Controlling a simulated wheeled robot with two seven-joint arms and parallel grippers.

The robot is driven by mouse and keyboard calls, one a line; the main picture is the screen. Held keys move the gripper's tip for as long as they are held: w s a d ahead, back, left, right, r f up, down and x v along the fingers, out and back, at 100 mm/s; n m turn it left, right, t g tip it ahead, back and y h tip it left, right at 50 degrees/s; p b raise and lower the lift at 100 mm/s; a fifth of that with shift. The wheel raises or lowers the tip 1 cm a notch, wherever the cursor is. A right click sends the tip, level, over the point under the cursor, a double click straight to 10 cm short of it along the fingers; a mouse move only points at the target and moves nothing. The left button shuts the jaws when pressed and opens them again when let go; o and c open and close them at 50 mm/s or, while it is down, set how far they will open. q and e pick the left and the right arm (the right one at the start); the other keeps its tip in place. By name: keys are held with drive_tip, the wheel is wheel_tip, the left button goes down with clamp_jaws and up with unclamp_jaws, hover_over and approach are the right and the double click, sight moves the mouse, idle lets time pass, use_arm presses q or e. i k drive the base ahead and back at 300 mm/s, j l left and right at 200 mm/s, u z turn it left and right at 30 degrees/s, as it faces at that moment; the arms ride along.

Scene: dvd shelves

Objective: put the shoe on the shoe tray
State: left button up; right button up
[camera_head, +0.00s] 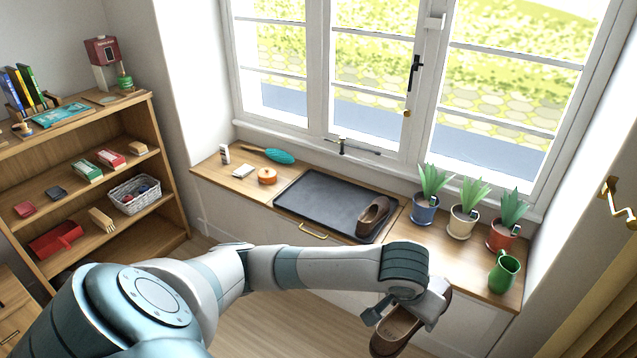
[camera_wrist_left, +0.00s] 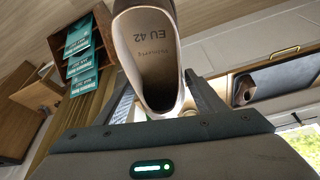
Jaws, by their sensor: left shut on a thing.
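A brown shoe (camera_head: 398,330) hangs in my left gripper (camera_head: 405,312), in front of the window bench and above the floor. The left gripper is shut on it. In the left wrist view the shoe (camera_wrist_left: 150,60) shows its pale insole marked "EU 42" between the two fingers. The shoe tray (camera_head: 325,203), dark and rectangular, lies on the bench below the window. Another brown shoe (camera_head: 373,215) stands on the tray's right end; the tray's left and middle are bare. My right gripper is not in view.
Right of the tray stand plants in a blue pot (camera_head: 425,208), a white pot (camera_head: 462,222) and a red pot (camera_head: 503,235), with a green jug (camera_head: 504,272) in front. An orange round container (camera_head: 267,176) and a teal brush (camera_head: 270,154) lie left of it. A wooden shelf (camera_head: 165,170) stands at left.

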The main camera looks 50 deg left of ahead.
sight(345, 207)
drive_tip(key=i+j, duration=0.2)
drive_tip(key=j, duration=0.2)
drive_tip(key=i+j, duration=0.2)
drive_tip(key=j, duration=0.2)
drive_tip(key=i+j, duration=0.2)
drive_tip(key=j, duration=0.2)
drive_tip(key=i+j, duration=0.2)
drive_tip(key=j, duration=0.2)
